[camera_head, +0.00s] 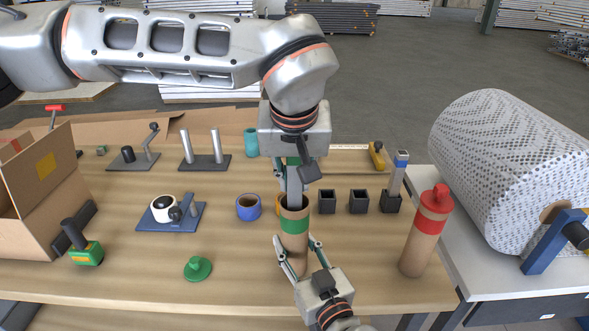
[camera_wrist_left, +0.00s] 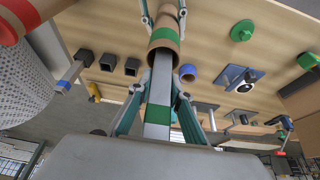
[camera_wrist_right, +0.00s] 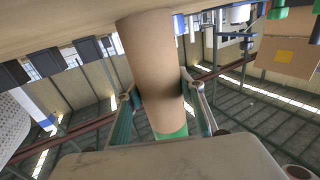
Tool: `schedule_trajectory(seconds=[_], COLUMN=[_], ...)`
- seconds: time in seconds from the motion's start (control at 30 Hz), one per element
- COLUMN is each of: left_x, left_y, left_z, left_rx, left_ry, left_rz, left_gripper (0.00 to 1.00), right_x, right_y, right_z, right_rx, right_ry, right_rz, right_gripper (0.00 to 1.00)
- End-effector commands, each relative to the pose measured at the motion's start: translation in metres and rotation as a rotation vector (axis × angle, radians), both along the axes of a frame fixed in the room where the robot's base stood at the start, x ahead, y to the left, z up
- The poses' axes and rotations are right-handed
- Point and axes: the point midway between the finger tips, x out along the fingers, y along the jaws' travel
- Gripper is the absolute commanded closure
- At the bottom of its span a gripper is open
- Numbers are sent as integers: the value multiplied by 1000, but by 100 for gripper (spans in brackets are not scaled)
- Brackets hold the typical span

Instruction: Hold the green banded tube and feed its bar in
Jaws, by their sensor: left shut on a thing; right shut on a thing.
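The brown tube with a green band (camera_head: 294,226) stands near the front middle of the table, roughly upright, mouth up. My right gripper (camera_head: 297,246) is shut around its body below the band; the right wrist view shows both fingers against the tube (camera_wrist_right: 150,70). My left gripper (camera_head: 293,172) is above, shut on the grey bar (camera_head: 295,190), which has a green band (camera_wrist_left: 158,113). The bar points down into the tube's mouth, also in the left wrist view (camera_wrist_left: 166,37). How deep its lower end sits is hidden. A green cap (camera_head: 198,268) lies on the table, left of the tube.
A red-banded, red-capped tube (camera_head: 418,245) stands to the right. Black square sockets (camera_head: 358,202) stand behind, the rightmost holding a blue-banded bar (camera_head: 397,178). A blue tape roll (camera_head: 249,207) is close left. A large patterned roll (camera_head: 510,165) is far right, a cardboard box (camera_head: 40,195) far left.

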Motion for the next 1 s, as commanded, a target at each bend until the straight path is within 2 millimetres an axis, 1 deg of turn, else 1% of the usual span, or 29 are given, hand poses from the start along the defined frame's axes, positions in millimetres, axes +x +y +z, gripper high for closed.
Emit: schedule_trajectory(seconds=[0.2,0.5,0.97,1.0], left_x=[0,0,-1,-1], left_y=[0,0,0,0], left_z=[-14,-29,-35,-36], left_rx=[1,1,3,3], left_ry=[1,0,3,4], left_rz=[-1,0,-1,-1], left_gripper=[100,100,100,76], right_x=[0,0,0,0], right_y=[0,0,0,0], right_z=[0,0,0,0], right_rx=[0,0,-1,-1], right_ry=[0,0,-1,-1], right_rz=[0,0,1,1], right_gripper=[87,87,87,87])
